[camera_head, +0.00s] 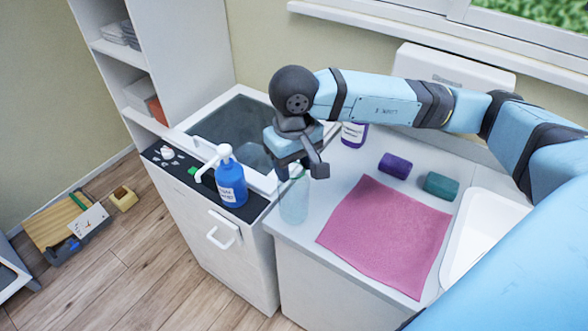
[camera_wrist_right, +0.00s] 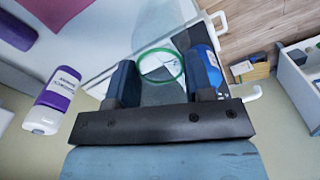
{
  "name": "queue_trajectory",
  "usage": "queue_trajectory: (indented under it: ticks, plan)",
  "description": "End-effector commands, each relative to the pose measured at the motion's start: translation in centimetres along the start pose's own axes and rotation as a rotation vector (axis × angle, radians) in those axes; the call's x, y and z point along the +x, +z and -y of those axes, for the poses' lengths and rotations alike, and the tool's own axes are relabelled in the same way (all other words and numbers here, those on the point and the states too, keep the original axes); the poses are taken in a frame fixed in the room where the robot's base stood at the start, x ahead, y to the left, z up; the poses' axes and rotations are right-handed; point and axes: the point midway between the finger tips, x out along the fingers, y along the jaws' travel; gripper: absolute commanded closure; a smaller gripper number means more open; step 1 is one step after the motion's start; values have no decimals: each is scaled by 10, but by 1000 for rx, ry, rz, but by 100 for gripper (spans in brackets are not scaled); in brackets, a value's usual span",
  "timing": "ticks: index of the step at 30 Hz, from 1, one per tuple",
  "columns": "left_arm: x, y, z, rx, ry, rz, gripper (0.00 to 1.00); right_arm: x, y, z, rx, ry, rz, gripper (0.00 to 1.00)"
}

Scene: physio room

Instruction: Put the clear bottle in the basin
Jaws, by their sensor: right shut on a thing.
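The clear, pale greenish bottle (camera_head: 294,203) hangs upright from my right gripper (camera_head: 300,168), at the counter's front left corner. I cannot tell whether its base touches the counter. In the right wrist view the bottle's round green-rimmed end (camera_wrist_right: 159,67) shows between the two fingers of my right gripper (camera_wrist_right: 163,82), which is shut on it. A dark grey sunken basin (camera_head: 235,125) with a pale rim lies behind and left of the gripper; the arm hides part of it. A white basin (camera_head: 487,235) at the right is partly hidden by my arm. My left gripper is out of view.
A blue pump bottle (camera_head: 230,183) stands on the dark strip in front of the grey basin. A purple-and-white bottle (camera_head: 354,134) stands behind the gripper. A pink cloth (camera_head: 385,236), a purple roll (camera_head: 395,165) and a teal roll (camera_head: 440,186) lie on the counter.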

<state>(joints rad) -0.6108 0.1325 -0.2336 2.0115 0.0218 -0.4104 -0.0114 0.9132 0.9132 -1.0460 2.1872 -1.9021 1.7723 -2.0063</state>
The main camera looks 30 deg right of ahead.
Motion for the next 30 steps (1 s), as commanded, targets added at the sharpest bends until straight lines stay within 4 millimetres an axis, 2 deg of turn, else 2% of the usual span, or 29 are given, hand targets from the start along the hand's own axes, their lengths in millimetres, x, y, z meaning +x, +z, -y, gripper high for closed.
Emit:
queue_trajectory:
  ticks: [4, 15, 16, 19, 30]
  plan:
    - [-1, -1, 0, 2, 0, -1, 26, 20, 0, 0, 0, 1, 2, 88]
    - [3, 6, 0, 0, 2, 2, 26, 26, 0, 0, -1, 0, -1, 88]
    - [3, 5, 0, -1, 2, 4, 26, 25, 0, 0, -1, 0, 0, 50]
    - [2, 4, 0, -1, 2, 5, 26, 24, 0, 0, 0, 0, 0, 27]
    - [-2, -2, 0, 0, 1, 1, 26, 19, 0, 0, 0, 1, 1, 27]
